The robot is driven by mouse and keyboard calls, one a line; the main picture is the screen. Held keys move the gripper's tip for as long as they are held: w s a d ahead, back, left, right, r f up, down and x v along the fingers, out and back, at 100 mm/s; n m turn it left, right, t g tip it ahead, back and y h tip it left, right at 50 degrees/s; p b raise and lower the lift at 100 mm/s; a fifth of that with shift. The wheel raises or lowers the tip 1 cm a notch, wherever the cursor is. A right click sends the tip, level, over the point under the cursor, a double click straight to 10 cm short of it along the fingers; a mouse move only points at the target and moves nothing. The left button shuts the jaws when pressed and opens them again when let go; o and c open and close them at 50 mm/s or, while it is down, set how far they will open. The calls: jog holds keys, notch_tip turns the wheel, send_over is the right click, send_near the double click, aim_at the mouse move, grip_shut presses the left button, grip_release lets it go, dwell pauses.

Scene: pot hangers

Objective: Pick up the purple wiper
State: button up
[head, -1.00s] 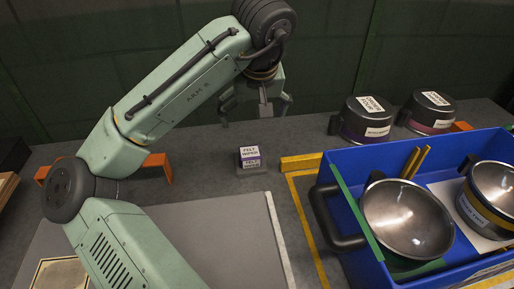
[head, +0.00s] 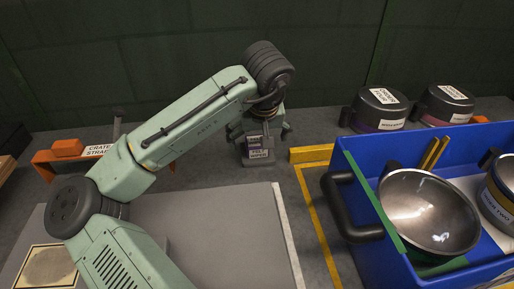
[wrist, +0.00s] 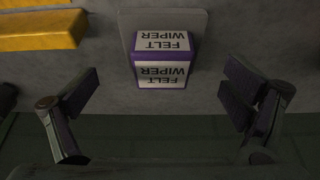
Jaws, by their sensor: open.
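The purple wiper (head: 256,143) is a small block with white "FELT WIPER" labels. It stands on a small grey plate (head: 258,161) on the dark bench, and in the wrist view the wiper (wrist: 161,60) shows upright, its lettering upside down. My gripper (head: 260,131) is open and empty above and around the wiper in the head view. In the wrist view the fingers of my gripper (wrist: 160,92) are spread wide, one to each side of the wiper and apart from it. My wrist partly hides the wiper's top in the head view.
A blue crate (head: 352,210) with pans stands at the right. Yellow bars (head: 311,153) lie between it and the wiper. Two dark pots (head: 381,107) stand behind the crate. An orange stand (head: 48,163) is at the left. A grey mat (head: 225,225) lies in front.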

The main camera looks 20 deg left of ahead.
aim_at(257, 142)
jog(key=x, duration=0.3)
jog(key=shift+a+f, duration=0.1)
jog(key=shift+f, duration=0.05)
jog(key=c, duration=1.3)
